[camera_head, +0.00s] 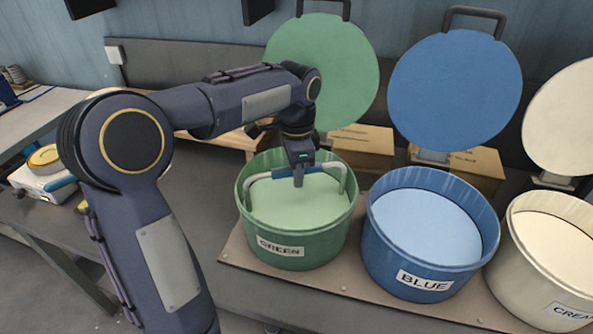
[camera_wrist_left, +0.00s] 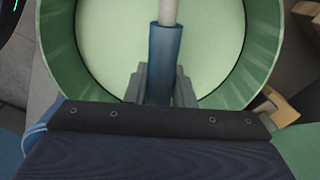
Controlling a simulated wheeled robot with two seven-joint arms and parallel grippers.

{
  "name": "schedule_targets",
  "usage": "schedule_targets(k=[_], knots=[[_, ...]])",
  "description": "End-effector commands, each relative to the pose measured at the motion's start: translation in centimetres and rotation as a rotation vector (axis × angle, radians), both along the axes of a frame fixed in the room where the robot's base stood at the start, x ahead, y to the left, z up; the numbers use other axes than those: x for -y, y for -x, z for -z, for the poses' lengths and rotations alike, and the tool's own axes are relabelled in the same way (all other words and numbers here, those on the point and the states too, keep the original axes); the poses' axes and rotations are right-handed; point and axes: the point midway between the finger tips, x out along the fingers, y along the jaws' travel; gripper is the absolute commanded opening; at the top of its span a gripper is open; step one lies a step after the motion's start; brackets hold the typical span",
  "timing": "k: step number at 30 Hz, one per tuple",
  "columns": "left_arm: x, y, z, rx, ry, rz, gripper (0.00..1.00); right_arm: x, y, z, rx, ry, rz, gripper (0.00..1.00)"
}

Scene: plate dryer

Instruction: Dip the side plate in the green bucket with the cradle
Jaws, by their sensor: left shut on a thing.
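The green bucket (camera_head: 298,252) stands open on the bench, full of pale green liquid, with its round green lid raised behind it. My left gripper (camera_head: 298,178) is over the bucket, shut on the blue grip of the cradle handle (camera_head: 268,178). The handle's pale bent ends go down into the liquid near the bucket's walls. The blue grip also shows between the fingers in the left wrist view (camera_wrist_left: 163,60). The side plate and the lower part of the cradle cannot be seen; the liquid's surface hides anything below it. My right gripper is not in view.
An open blue bucket (camera_head: 430,262) and an open cream bucket (camera_head: 545,275) stand to the right on the same board (camera_head: 345,283). The green lid (camera_head: 335,60) and blue lid (camera_head: 455,85) stand raised behind. Cardboard boxes (camera_head: 365,140) sit behind the buckets.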

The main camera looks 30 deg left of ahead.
Motion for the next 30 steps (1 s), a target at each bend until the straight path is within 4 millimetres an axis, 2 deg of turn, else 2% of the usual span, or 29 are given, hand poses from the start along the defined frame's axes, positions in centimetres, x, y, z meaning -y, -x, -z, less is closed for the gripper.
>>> schedule_targets(k=[1, 30], knots=[[0.0, 0.0, -0.7, 0.003, 0.0, 0.0, 0.0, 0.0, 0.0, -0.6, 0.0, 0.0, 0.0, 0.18], [0.0, 0.0, -6.0, 0.004, 0.001, 0.0, 0.0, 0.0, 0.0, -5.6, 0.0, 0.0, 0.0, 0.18]])
